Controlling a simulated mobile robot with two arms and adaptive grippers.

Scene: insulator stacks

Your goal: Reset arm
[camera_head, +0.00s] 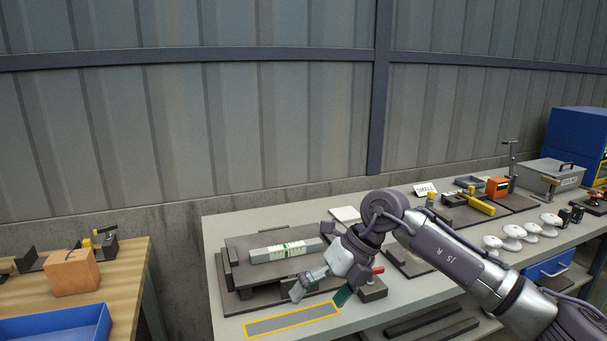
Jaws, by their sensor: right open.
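My right arm comes in from the lower right and reaches over the grey workbench (218,245). My right gripper (312,290) is at its end, tilted down to the left, above the bench near a dark fixture. It is open, and I see nothing between its fingers. A pale bar with green marks (285,250) lies on the dark fixture plate (240,243), behind the gripper and apart from it. My left arm and left gripper are not in view.
A yellow-edged grey strip (292,320) lies at the bench front. Several white insulators (508,231) stand at right, before a yellow tool (480,205) and a grey metal box (550,174). A wooden table at left holds a cardboard box (71,272) and blue tray (55,325).

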